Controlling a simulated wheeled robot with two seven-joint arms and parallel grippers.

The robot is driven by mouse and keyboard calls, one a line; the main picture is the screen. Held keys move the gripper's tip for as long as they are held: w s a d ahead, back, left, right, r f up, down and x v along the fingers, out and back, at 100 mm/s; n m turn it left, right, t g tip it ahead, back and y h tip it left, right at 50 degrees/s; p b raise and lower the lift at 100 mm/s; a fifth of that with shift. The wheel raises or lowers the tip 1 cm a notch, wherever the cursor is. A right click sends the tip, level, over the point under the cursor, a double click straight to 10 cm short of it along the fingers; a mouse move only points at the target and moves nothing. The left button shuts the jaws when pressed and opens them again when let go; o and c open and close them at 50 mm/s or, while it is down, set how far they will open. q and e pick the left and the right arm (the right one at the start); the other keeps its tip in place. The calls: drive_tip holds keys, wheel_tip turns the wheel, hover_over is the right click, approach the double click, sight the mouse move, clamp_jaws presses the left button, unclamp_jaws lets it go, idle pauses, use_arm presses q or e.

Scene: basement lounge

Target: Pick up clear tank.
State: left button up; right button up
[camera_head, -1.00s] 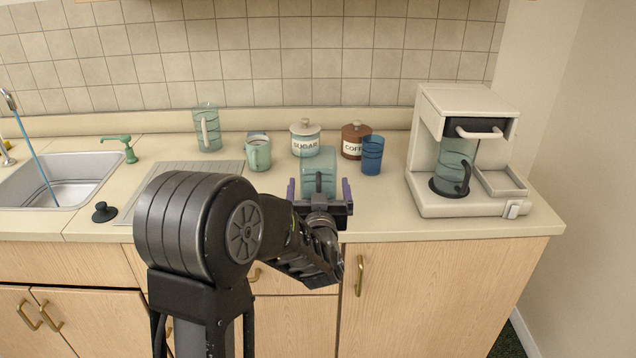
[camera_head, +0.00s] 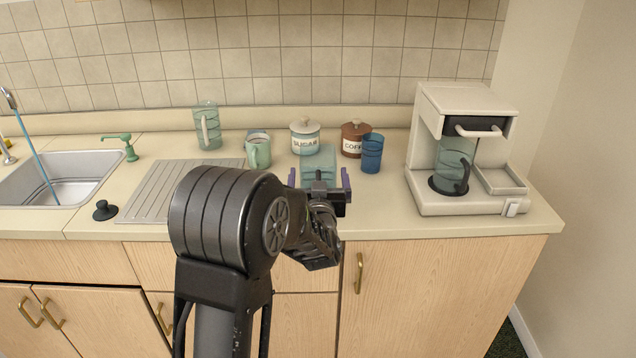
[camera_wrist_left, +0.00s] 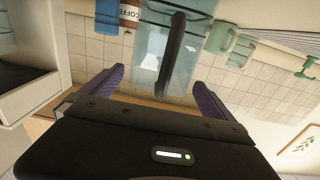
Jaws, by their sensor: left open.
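The clear tank (camera_head: 320,160) is a see-through teal container on the counter, in front of the sugar jar. In the left wrist view the tank (camera_wrist_left: 150,42) fills the upper middle, with a dark upright bar in front of it that looks like its handle. My left gripper (camera_head: 319,179) is open and empty at the near side of the tank. Its purple-padded fingers stand left and right of the dark bar in the wrist view (camera_wrist_left: 158,80). I cannot tell whether anything touches. The gripper hides the tank's lower part in the head view. My right gripper is not in view.
A sugar jar (camera_head: 305,138), coffee jar (camera_head: 352,138) and blue cup (camera_head: 371,155) stand close behind and right. A green mug (camera_head: 258,152) and clear pitcher (camera_head: 206,127) stand left. A coffee maker (camera_head: 470,110) is at right, a sink (camera_head: 70,175) at left.

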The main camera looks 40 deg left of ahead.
use_arm(q)
drive_tip(key=x, duration=0.4)
drive_tip(key=shift+w+a+r+p, duration=0.1)
drive_tip(key=shift+w+p, duration=0.05)
drive_tip(key=shift+p, duration=0.2)
drive_tip(key=c, duration=1.9)
